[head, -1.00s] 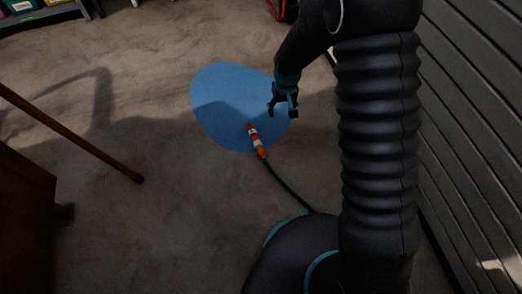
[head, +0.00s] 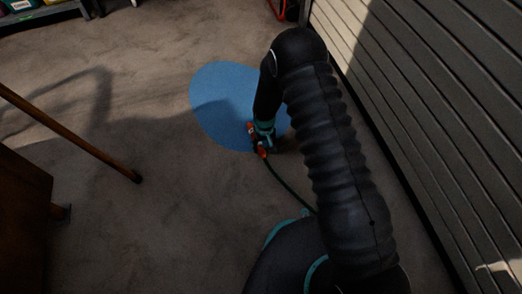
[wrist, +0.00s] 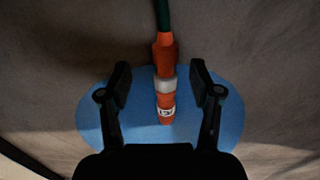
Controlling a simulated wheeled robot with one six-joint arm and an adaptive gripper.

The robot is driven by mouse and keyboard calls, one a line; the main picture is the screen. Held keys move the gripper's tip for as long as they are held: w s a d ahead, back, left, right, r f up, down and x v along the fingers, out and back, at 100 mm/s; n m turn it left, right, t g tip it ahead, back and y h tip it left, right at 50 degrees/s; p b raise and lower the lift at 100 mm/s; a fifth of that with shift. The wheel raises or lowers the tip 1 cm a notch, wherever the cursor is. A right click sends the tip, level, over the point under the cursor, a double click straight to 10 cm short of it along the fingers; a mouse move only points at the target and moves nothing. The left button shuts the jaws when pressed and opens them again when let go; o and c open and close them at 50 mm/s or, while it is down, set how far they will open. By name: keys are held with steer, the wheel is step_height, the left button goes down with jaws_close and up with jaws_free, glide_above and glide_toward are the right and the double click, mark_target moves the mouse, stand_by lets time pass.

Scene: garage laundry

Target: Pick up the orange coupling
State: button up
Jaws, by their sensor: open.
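The orange coupling (wrist: 165,97) has pale bands and lies at the edge of a flat blue patch on the floor, with a dark green hose (wrist: 162,14) running from its end. In the wrist view it lies between the two spread fingers of my gripper (wrist: 160,85), touching neither as far as I can see. In the head view my gripper (head: 262,139) is down over the coupling (head: 262,153) and hides part of it. My gripper is open and empty.
The blue patch (head: 220,90) lies flat on the grey-brown floor. A slatted wall (head: 430,100) runs along the right. A slanted wooden leg (head: 75,137) and dark furniture (head: 22,215) stand at the left. A shelf (head: 40,15) is at the back left. The floor between is clear.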

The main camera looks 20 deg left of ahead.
mark_target(263, 153)
steer(key=shift+s+a+f+b, duration=0.1)
steer(key=shift+s+f+b, duration=0.1)
steer(key=shift+f, duration=1.35)
steer(key=shift+s+f+b, duration=0.2)
steer(key=shift+f, duration=1.3)
jaws_close()
